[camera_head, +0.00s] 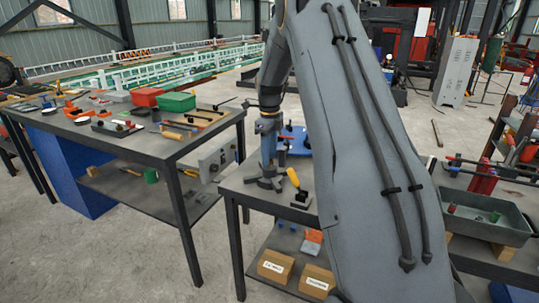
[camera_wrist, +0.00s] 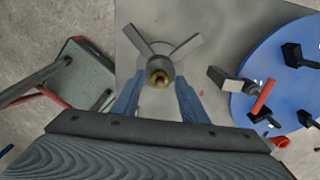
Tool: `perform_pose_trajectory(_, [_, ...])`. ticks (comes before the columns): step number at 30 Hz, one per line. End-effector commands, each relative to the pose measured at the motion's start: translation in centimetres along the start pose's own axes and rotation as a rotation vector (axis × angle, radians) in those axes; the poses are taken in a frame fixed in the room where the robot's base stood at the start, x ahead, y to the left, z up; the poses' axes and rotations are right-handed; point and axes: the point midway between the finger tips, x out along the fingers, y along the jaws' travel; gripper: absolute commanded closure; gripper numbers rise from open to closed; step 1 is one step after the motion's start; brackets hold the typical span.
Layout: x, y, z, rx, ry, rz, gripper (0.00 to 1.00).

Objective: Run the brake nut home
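The likely brake nut is a grey hub with flat wings (camera_wrist: 168,52) on the grey bench top in the wrist view. A brass-coloured round end (camera_wrist: 160,78) shows at the middle of its near side. In the head view the winged part (camera_head: 265,183) sits near the bench's left end, below my gripper (camera_head: 267,162). In the wrist view my gripper (camera_wrist: 157,98) has two blue fingers, one on each side of the hub, with visible gaps. It is open and holds nothing. I cannot tell the fingertips' height relative to the hub.
A blue round plate (camera_wrist: 300,62) with black clamps lies right of the nut. A small black clamp with a yellow handle (camera_head: 293,178) stands near the bench edge. A crowded workbench (camera_head: 150,150) is at left, a grey tray (camera_head: 487,218) at right. Floor shows between the benches.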

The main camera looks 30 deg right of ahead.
Motion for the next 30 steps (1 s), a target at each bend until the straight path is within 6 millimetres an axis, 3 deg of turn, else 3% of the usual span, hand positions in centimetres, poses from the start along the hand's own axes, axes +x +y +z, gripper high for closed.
perform_pose_trajectory(8, [-1.1, -0.1, 0.1, 0.0, -0.001, -0.002, 0.6])
perform_pose_trajectory(21, [-7.3, -0.1, 0.0, 0.0, -0.001, -0.002, 0.6])
perform_pose_trajectory(30, [-7.8, 0.0, 0.0, 0.0, 0.0, 0.0, 0.6])
